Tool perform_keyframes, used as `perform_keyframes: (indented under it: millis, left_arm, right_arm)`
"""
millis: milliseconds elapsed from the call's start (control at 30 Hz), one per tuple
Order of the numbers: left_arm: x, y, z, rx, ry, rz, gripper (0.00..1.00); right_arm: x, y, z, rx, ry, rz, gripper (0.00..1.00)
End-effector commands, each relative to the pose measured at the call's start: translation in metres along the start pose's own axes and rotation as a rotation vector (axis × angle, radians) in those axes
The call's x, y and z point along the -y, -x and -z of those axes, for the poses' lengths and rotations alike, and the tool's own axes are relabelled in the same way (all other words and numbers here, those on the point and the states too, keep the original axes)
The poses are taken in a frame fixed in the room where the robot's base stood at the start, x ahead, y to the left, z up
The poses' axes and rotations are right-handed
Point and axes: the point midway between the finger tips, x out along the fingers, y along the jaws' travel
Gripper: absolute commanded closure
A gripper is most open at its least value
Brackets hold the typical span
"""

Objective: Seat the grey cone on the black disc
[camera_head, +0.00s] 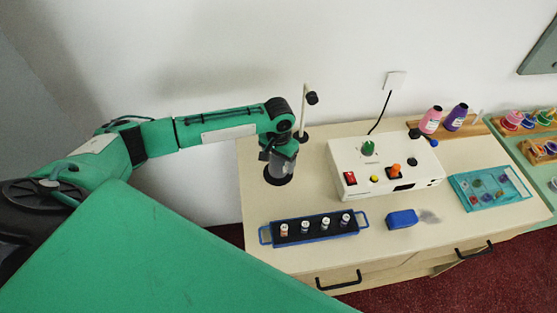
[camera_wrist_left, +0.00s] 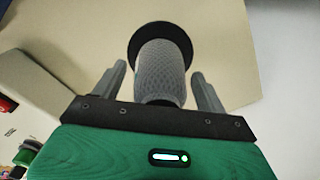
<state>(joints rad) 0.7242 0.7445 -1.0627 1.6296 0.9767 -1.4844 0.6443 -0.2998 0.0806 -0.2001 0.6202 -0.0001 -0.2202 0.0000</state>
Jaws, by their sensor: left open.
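The grey cone (camera_wrist_left: 162,68) has a textured surface and shows in the left wrist view with its far end against the black disc (camera_wrist_left: 136,42). In the head view the grey cone (camera_head: 281,166) stands over the black disc (camera_head: 272,180) at the counter's back left, and looks upright and in contact with it. My left gripper (camera_wrist_left: 159,72) is open, with one finger on each side of the cone and a visible gap on both sides. In the head view my left gripper (camera_head: 278,150) covers the cone's upper part. My right gripper is not in view.
A thin post (camera_head: 304,112) stands just behind the gripper. A white control box (camera_head: 360,160) is to the right. A blue-handled tray with several vials (camera_head: 262,236) and a blue block (camera_head: 402,219) lie in front. A teal tray (camera_head: 462,190) is farther right.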

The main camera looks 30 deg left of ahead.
Motion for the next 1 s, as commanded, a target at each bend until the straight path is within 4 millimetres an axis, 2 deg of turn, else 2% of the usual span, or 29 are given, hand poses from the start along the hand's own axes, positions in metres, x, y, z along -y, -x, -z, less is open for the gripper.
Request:
perform_keyframes:
  millis: [167,400,600,800,1000]
  left_arm:
    - [0.001,0.026,0.001,-0.005,-0.001,0.0,0.26]
    - [0.0,0.082,0.001,-0.006,-0.001,0.0,0.26]
    - [0.0,0.118,0.001,-0.004,0.0,0.0,0.26]
    - [0.0,0.133,0.0,-0.002,0.0,0.0,0.26]
    - [0.0,0.134,0.0,-0.001,0.0,0.0,0.26]
  right_arm:
    - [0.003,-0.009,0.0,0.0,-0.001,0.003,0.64]
    - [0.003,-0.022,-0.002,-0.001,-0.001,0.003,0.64]
    - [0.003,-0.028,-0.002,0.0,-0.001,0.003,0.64]
    - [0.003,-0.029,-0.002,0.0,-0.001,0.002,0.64]
    - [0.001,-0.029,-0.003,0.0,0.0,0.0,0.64]
